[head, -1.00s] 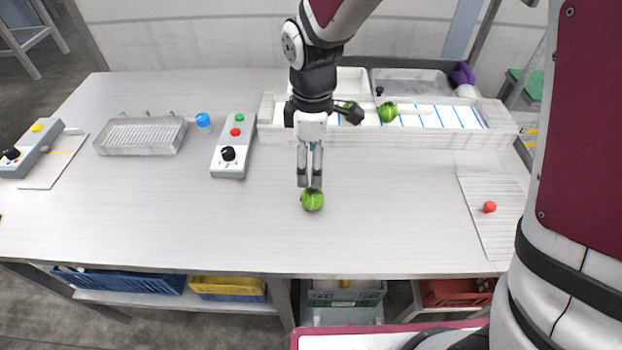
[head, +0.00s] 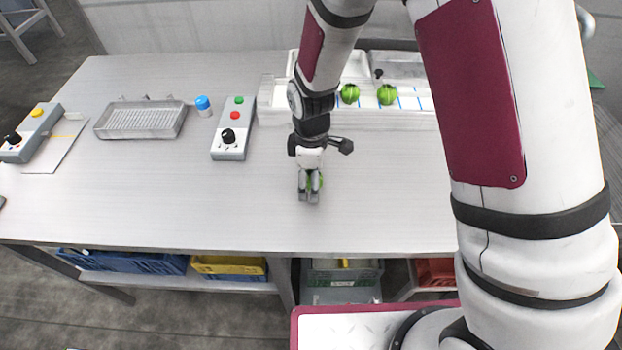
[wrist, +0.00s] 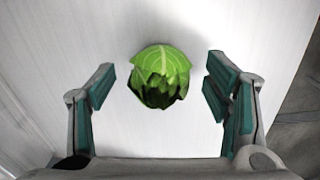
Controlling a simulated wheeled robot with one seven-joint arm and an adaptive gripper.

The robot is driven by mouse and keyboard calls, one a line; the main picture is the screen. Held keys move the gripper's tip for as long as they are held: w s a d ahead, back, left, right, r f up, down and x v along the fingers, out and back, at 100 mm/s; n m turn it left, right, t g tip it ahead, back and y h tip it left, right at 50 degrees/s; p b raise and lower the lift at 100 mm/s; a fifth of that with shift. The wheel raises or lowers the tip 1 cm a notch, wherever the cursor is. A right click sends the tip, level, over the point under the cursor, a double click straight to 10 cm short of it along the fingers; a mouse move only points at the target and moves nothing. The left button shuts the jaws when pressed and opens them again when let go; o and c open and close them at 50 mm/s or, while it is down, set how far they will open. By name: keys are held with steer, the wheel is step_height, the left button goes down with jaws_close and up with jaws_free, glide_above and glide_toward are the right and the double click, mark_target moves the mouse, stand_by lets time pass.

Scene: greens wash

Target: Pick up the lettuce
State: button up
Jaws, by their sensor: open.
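A small round green lettuce (wrist: 160,75) lies on the grey table, between and slightly beyond the open fingers of my gripper (wrist: 158,85) in the wrist view. There is a clear gap on both sides of it, and neither finger touches it. In the head view my gripper (head: 309,192) is low over the table and largely hides this lettuce (head: 316,181). Two more green lettuces, a left one (head: 349,93) and a right one (head: 387,94), sit in the white trough at the back.
The white trough (head: 278,115) runs along the table's back. A control box (head: 232,143), a blue-capped container (head: 203,106) and a wire-like tray (head: 141,121) stand to the left. The table (head: 180,205) around my gripper is clear. My arm hides the right side.

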steer(key=shift+f, duration=0.2)
steer(key=c, duration=1.2)
steer(key=shift+c, duration=0.2)
